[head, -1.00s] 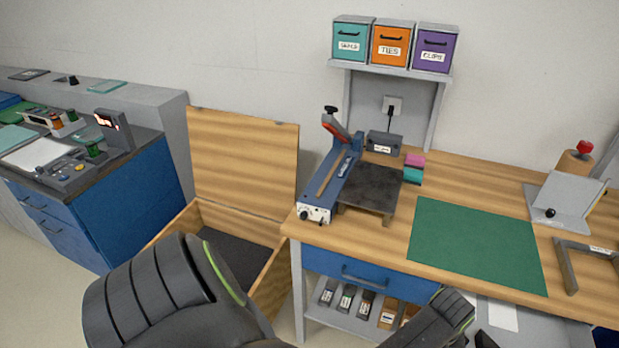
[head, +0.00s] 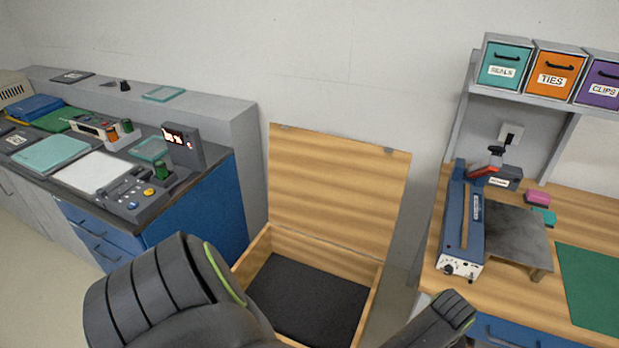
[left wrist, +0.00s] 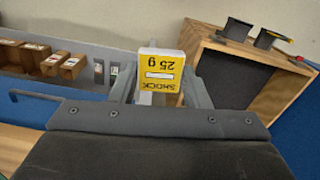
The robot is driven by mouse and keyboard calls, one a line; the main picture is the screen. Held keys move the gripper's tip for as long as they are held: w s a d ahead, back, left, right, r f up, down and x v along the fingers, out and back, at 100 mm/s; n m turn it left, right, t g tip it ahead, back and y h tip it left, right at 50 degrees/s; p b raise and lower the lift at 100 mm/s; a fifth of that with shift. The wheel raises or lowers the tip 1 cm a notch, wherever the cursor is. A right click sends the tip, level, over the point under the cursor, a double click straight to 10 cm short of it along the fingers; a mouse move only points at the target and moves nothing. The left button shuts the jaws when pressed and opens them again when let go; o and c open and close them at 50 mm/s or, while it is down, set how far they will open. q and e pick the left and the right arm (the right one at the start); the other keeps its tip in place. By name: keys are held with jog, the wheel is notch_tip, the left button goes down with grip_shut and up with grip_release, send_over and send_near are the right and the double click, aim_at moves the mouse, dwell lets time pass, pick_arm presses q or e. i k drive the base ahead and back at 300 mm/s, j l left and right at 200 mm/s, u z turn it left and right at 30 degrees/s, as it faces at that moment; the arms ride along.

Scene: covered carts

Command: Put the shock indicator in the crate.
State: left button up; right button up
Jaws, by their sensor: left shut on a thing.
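The shock indicator (left wrist: 161,72) is a small yellow and white block marked "SHOCK 25 g", upside down in the left wrist view. My left gripper (left wrist: 160,84) is shut on it, with a grey finger on each side. The crate (head: 368,318) is an open wooden box with a dark floor and a raised lid (head: 335,190), at the lower middle of the head view. My left arm hides the crate's near left part in the head view. My right gripper is out of view.
A wooden bench (head: 590,210) with a blue press (head: 463,230) stands right of the crate. A blue cabinet (head: 215,210) with a control panel stands to its left. In the left wrist view, a grey shelf (left wrist: 90,75) holds small boxes.

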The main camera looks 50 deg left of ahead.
aim_at(311, 319)
jog(key=k+j, duration=0.1)
jog(key=j, duration=0.95)
jog(key=k+j, duration=0.15)
jog(key=j, duration=0.35)
jog(key=i+j+u, duration=0.1)
jog(key=i+j, duration=0.3)
jog(key=j, duration=0.15)
